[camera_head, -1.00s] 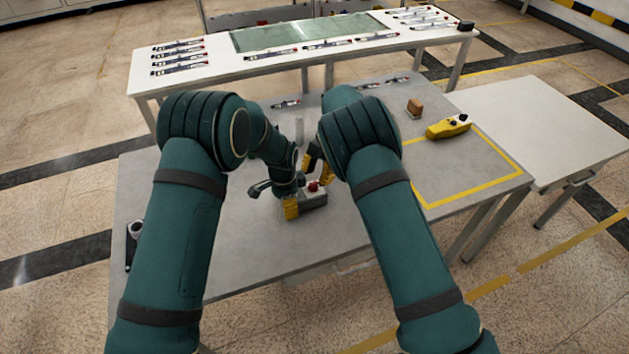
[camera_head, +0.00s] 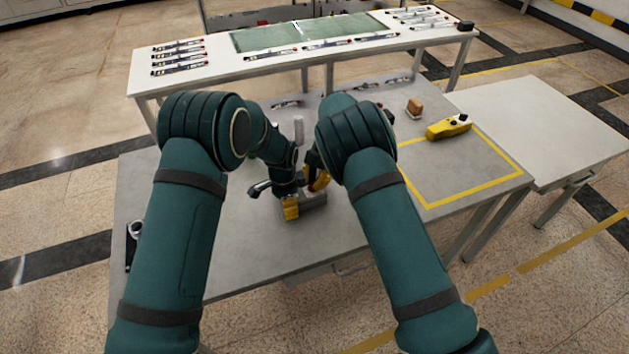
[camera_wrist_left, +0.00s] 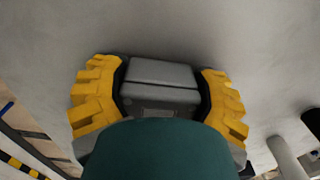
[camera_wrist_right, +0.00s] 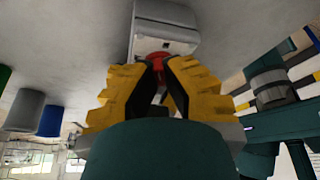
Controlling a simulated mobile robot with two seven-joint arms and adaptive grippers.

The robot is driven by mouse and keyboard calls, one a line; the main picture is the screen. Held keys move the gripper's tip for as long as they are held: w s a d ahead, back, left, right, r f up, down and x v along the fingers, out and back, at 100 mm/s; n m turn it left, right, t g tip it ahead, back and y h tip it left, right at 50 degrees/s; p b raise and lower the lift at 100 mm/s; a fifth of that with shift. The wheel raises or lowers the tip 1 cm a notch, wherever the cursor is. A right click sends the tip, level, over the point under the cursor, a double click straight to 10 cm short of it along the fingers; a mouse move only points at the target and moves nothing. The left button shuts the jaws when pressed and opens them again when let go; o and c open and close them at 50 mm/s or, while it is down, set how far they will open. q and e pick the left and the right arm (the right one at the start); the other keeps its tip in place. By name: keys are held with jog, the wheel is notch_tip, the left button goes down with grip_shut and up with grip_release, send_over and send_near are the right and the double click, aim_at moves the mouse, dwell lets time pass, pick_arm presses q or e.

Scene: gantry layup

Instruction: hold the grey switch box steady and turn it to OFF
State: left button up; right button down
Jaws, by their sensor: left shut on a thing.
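The grey switch box (camera_head: 316,200) sits on the grey table, left of the yellow-outlined area. My left gripper (camera_wrist_left: 162,88) is shut on the box, one yellow finger on each side of it in the left wrist view. In the right wrist view the box (camera_wrist_right: 165,20) has a red knob (camera_wrist_right: 158,60) on it. My right gripper (camera_wrist_right: 161,68) has its fingertips close together at the knob, one on either side. I cannot tell whether they press on it. In the head view the right gripper hides the knob, and the switch position cannot be read.
A yellow tool (camera_head: 449,127) and a brown block (camera_head: 414,107) lie at the table's right. A light grey cylinder (camera_head: 299,130) stands behind the box. A black-and-white item (camera_head: 133,245) lies at the left edge. The outlined area's middle is clear.

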jog(key=shift+f, duration=0.1)
jog(key=n+g+h, duration=0.1)
jog(key=n, duration=0.3)
jog(key=shift+a, duration=0.1)
jog(key=c, duration=1)
grip_release()
jog(key=shift+c, duration=0.2)
